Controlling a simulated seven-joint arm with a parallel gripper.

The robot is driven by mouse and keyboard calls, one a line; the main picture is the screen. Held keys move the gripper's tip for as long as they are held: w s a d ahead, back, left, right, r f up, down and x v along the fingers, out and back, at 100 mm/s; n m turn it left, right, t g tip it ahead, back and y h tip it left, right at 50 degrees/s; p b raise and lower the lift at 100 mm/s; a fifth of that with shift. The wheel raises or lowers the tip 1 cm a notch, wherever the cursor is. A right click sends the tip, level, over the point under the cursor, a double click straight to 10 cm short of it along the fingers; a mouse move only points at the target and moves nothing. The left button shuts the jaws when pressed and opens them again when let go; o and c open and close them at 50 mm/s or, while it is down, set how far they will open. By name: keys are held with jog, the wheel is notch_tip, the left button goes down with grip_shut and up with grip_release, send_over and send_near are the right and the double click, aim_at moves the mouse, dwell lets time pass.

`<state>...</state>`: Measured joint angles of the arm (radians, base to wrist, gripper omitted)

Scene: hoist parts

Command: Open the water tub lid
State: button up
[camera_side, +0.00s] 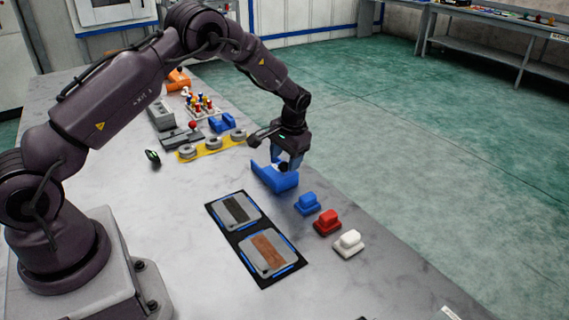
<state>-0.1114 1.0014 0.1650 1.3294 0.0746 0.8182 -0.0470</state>
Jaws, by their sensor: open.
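My gripper (286,163) points down over a blue open-topped part (275,179) near the table's far right edge. The jaws are open, with their tips at or just above this part; I cannot tell whether they touch it. The blue part has a raised wall or flap on its left side. It may be the water tub with its lid, but no label shows. The inside of the part is mostly hidden by the gripper.
A black mat (239,237) holds two grey framed plates, one dark (238,209) and one brown (268,250). Blue (307,204), red (327,222) and white (348,243) knobbed blocks stand along the right edge. A yellow strip (203,153) carries grey rings.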

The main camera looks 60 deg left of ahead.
jog(key=shift+a+f, duration=0.25)
jog(key=shift+f, duration=1.05)
grip_shut()
jog(key=a, duration=0.7)
grip_release()
jog(key=shift+r, duration=0.15)
